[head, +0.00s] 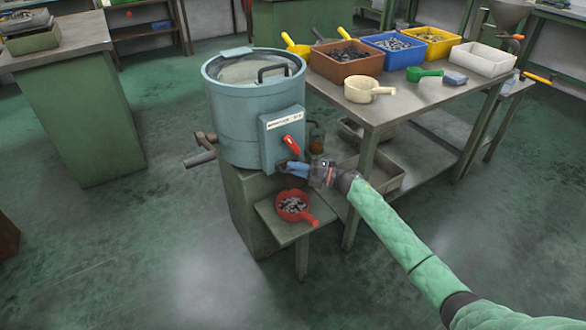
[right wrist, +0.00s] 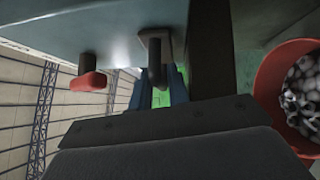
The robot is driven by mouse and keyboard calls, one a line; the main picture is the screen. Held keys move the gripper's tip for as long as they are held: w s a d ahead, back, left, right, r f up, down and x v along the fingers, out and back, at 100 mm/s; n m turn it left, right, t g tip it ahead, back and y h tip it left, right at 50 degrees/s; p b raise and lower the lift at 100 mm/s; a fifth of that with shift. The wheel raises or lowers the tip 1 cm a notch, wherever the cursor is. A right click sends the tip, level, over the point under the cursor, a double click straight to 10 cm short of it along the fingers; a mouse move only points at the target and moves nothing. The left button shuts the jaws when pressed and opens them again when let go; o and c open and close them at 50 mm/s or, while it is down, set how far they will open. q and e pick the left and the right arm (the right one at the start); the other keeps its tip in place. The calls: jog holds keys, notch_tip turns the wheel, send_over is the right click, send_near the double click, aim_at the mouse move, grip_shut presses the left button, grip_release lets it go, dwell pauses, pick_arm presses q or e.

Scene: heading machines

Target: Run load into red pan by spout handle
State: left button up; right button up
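The blue-grey drum machine (head: 240,120) stands on a stand, with a red lever (head: 291,143) on its front box. The red lever also shows at the left in the right wrist view (right wrist: 88,81). The red pan (head: 307,217) sits on a low shelf below the box, holding a heap of small metal parts; it shows at the right edge of the right wrist view (right wrist: 272,85). My right gripper (head: 292,168) is at the lower front of the box. Its blue fingers stand either side of a dark spout handle (right wrist: 155,60); whether they grip it is unclear. My left gripper is not in view.
A metal table (head: 420,100) at the right carries brown, blue, yellow and white bins, a cream scoop (head: 362,90) and a green scoop (head: 422,74). A green workbench (head: 75,110) stands at the left. The floor in front is clear.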

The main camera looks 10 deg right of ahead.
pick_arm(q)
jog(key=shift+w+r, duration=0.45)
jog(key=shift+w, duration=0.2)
pick_arm(e)
jog(key=r+v, duration=0.1)
jog(key=v, duration=0.6)
jog(key=shift+f, duration=0.5)
